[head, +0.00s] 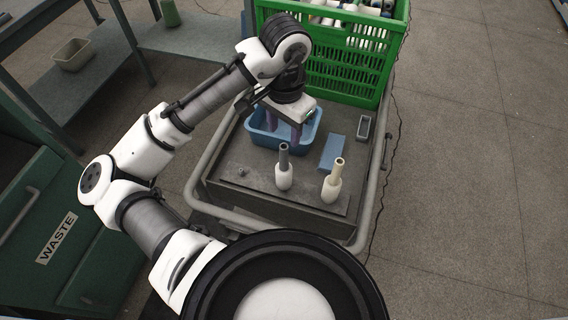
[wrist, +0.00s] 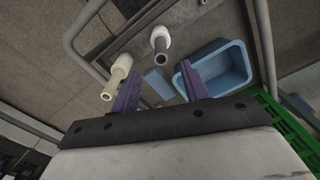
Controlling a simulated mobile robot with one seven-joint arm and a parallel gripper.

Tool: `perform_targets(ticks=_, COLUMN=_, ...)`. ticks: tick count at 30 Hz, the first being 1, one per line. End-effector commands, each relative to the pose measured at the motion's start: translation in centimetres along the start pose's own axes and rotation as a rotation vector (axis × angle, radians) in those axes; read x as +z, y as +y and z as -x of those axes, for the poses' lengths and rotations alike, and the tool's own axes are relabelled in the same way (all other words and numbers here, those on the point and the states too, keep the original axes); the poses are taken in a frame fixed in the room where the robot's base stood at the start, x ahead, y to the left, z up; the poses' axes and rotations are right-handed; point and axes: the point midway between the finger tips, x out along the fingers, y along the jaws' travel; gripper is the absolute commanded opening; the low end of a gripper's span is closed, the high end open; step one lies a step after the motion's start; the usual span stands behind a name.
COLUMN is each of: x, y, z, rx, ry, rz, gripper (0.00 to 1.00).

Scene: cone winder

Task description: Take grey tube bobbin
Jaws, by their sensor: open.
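The grey tube bobbin (head: 284,179), a grey tube with white yarn on its lower part, stands upright on the dark plate of the cart. It shows near the top centre of the wrist view (wrist: 160,43). My gripper (head: 284,130) is open and empty, with purple fingers. In the head view it appears above the blue bin, behind the grey tube bobbin and apart from it. In the wrist view both fingers show, and the gap between them (wrist: 160,85) is empty. A second bobbin with a cream tube (head: 332,186) stands to the right; it also shows in the wrist view (wrist: 118,74).
A blue bin (head: 314,137) sits behind the bobbins. A flat blue piece (head: 331,153) and a small grey tray (head: 363,128) lie to the right. A green crate (head: 345,78) stands behind. A tubular rail (head: 212,148) surrounds the cart. A small metal part (head: 242,171) lies left.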

Motion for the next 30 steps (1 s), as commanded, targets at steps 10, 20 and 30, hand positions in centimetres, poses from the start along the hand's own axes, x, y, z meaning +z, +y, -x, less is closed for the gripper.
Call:
perform_targets(ticks=10, x=-0.1, y=0.1, z=-5.9, rx=0.003, ry=0.006, rz=0.000, gripper=0.46)
perform_targets(ticks=20, x=0.1, y=0.1, z=-9.5, rx=0.005, ry=0.007, rz=0.001, gripper=0.46)
perform_targets(ticks=30, x=0.0, y=0.0, z=-11.5, rx=0.000, ry=0.009, rz=-0.001, gripper=0.46)
